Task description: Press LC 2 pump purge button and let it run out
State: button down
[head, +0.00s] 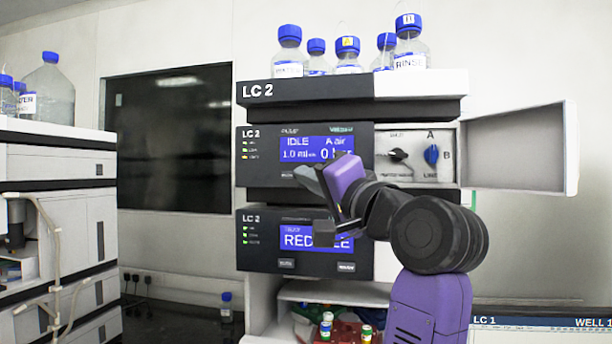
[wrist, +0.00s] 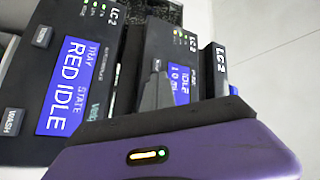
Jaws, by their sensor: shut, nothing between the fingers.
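The LC 2 pump module (head: 258,165) is the dark panel in the middle of the LC 2 stack in the head view. Its blue display (head: 300,148) reads IDLE, 1.0 ml and A air; part of it is hidden by my gripper. A small button (head: 287,175) shows below the display at left; its label is too small to read. My gripper (head: 310,181) is shut and empty, in front of the pump panel's lower part. In the wrist view the dark fingers (wrist: 155,95) overlap the pump panel (wrist: 180,50) beside its display (wrist: 179,84). I cannot tell whether they touch it.
Below, the autosampler panel (head: 258,262) reads RED IDLE. An open door (head: 520,150) juts out at right, beside valve knobs (head: 432,155). Solvent bottles (head: 289,52) stand on top. Capped vials (head: 326,325) sit underneath. Another stack (head: 70,165) stands at left.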

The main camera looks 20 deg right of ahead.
dwell(0.5)
jog(key=shift+s+a, duration=0.45)
jog(key=shift+s, duration=0.15)
jog(key=shift+s+a+p, duration=0.3)
jog(key=shift+s+a, duration=0.45)
jog(key=shift+s, duration=0.25)
jog(key=shift+s+a+p, duration=0.25)
jog(key=shift+s+a, duration=0.5)
jog(key=shift+s, duration=0.25)
